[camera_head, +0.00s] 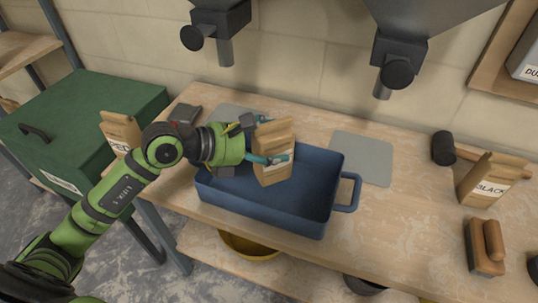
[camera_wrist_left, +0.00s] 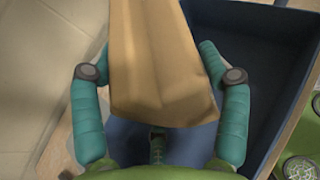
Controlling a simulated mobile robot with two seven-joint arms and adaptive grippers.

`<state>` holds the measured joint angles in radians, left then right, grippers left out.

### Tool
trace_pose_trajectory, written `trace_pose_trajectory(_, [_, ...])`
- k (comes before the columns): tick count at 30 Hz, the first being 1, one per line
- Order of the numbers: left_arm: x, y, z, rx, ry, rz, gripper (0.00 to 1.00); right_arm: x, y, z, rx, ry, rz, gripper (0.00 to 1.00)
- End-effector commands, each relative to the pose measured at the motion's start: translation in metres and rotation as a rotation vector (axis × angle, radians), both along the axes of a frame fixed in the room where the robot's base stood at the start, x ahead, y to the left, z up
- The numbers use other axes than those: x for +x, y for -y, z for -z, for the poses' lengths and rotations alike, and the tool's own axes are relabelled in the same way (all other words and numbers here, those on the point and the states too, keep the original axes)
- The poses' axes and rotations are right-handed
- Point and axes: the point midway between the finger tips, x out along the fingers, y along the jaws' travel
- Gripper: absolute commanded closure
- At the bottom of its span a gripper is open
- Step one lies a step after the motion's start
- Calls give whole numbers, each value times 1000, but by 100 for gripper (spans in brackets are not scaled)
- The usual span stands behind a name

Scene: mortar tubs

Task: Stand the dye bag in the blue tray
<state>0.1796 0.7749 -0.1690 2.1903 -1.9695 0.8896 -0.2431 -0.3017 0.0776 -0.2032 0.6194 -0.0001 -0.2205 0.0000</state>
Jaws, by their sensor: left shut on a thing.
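A brown paper bag (camera_head: 273,168) with a pale label is held upright by my left gripper (camera_head: 272,146). The label is partly covered and I cannot read it. In the left wrist view the two teal fingers are closed on either side of the bag (camera_wrist_left: 160,65). The bag is over the open blue tray (camera_head: 268,210), near its middle. I cannot tell whether its base touches the tray floor. The tray's dark blue inside also shows in the left wrist view (camera_wrist_left: 262,65). My right gripper is in neither view.
A bag marked BLACK (camera_head: 488,182), a mallet (camera_head: 444,149) and a brush (camera_head: 484,248) are at the right of the wooden bench (camera_head: 410,225). Another bag (camera_head: 119,131) stands at the left by the green chest (camera_head: 80,115). Grey hoppers (camera_head: 405,45) hang above.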

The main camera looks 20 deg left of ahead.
Motion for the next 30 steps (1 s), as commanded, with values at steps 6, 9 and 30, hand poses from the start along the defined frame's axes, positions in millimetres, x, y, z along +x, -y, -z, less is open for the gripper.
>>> trace_pose_trajectory(6, [0, -1, 21, -6, 2, -2, 84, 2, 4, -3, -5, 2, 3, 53])
trace_pose_trajectory(9, [1, -1, 32, -6, 5, -1, 84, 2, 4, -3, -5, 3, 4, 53])
trace_pose_trajectory(30, [0, -1, 43, 0, 0, 0, 1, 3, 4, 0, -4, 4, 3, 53])
